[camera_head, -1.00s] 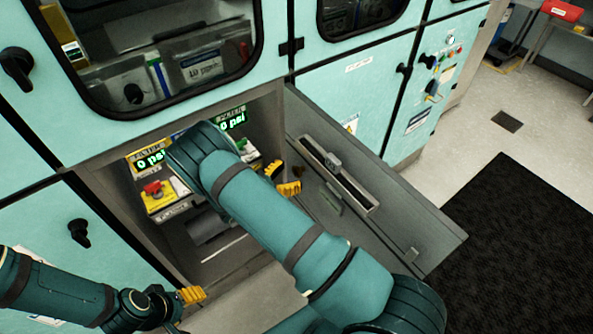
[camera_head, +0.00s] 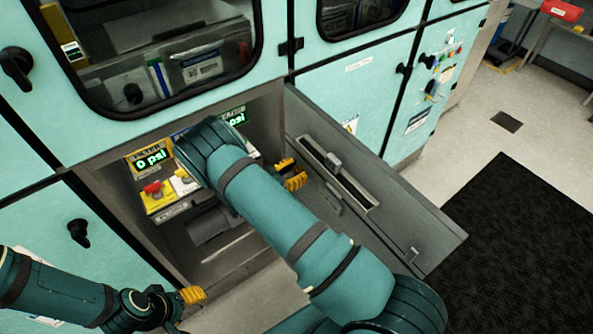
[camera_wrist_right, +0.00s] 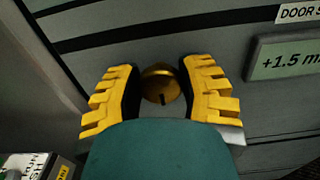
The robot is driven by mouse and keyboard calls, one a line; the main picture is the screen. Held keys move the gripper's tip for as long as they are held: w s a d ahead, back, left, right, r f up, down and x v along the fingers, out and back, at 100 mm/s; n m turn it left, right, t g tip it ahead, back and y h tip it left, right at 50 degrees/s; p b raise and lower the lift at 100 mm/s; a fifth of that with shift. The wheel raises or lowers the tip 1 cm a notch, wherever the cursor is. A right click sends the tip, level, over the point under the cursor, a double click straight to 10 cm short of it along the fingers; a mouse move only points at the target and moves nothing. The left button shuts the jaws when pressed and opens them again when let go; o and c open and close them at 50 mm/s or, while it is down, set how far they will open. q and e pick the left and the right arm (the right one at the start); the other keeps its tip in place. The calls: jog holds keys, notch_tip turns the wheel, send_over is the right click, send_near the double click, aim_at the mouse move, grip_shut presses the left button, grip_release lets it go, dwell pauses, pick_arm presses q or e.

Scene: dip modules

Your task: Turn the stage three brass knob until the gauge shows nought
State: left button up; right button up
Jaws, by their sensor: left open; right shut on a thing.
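A round brass knob (camera_wrist_right: 160,86) with a dark slot shows in the right wrist view, on a grey panel. My right gripper (camera_wrist_right: 163,78) has its yellow fingers on either side of the knob and is shut on it. In the head view my right gripper (camera_head: 291,174) is at the open compartment, beside the lowered door; the knob cannot be made out there. A gauge display (camera_wrist_right: 286,58) right of the knob reads "+1.5 m", its end cut off by the picture edge.
In the compartment, a green display (camera_head: 151,161) reads 0 psi above a red knob (camera_head: 152,188). A second display (camera_head: 236,116) is partly hidden by my right arm. The open grey door (camera_head: 400,220) juts out to the right. A black mat (camera_head: 510,240) lies on the floor.

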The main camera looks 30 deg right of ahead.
jog(key=m+b, duration=0.1)
jog(key=m, duration=0.3)
jog(key=shift+f+b, duration=0.1)
jog(key=shift+b, duration=0.3)
jog(key=m+b, duration=0.1)
jog(key=m, duration=0.3)
jog(key=shift+s+m+b, duration=0.1)
jog(key=shift+m+b, duration=0.2)
jog(key=shift+b, duration=0.1)
jog(key=m+b, duration=0.2)
jog(key=m, duration=0.3)
jog(key=shift+f, duration=0.1)
jog(key=m+b, duration=0.2)
jog(key=m, duration=0.2)
jog(key=shift+s+m, duration=0.1)
jog(key=shift+m, duration=0.3)
jog(key=m, duration=0.2)
jog(key=shift+m, duration=1.7)
